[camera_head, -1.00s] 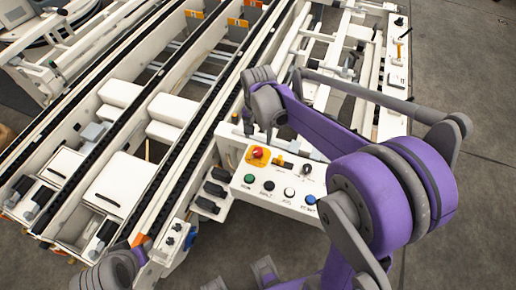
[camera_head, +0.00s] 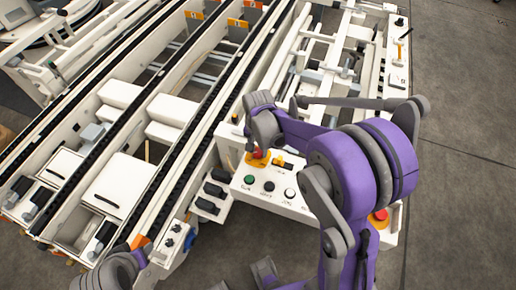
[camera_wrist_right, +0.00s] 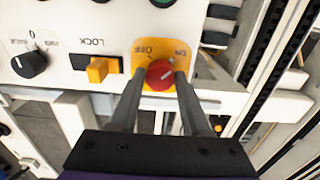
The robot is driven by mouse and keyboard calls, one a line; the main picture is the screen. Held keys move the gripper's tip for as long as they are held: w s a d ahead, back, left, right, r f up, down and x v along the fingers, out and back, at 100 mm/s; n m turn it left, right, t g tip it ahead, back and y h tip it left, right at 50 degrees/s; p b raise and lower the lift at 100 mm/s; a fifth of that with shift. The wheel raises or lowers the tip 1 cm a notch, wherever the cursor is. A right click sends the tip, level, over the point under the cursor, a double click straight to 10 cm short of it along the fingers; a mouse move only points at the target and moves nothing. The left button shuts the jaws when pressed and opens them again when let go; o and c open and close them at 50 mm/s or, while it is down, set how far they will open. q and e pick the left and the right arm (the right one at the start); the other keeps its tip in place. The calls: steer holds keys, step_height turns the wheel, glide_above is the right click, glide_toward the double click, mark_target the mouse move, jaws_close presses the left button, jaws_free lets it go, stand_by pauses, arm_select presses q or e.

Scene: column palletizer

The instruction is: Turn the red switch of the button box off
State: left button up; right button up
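The button box (camera_head: 290,209) is a white panel beside the conveyor. Its red switch (camera_wrist_right: 160,74) sits on a yellow plate marked OFF and ON in the right wrist view. A pale mark on the knob seems to lean toward ON. My right gripper (camera_wrist_right: 159,88) is open, with one finger on each side of the red knob; I cannot tell whether they touch it. In the head view my right gripper (camera_head: 256,146) is over the switch and partly hides it. A grey part of my left arm shows at the lower left; its fingers cannot be made out.
A yellow LOCK switch (camera_wrist_right: 97,70) and a black rotary knob (camera_wrist_right: 29,64) are beside the red switch. Green (camera_head: 249,179), black (camera_head: 269,186) and white (camera_head: 290,193) buttons line the front. A red emergency button (camera_head: 380,216) is at the right end.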

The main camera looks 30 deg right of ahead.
jaws_close()
steer(key=shift+n, duration=0.4)
steer(key=n+b, duration=0.1)
steer(key=n, duration=0.2)
steer(key=shift+n, duration=0.4)
steer(key=n+b, duration=0.1)
steer(key=n, duration=0.3)
steer(key=shift+n, duration=0.3)
steer(key=n+b, duration=0.1)
steer(key=n, duration=0.7)
steer(key=shift+n, duration=0.3)
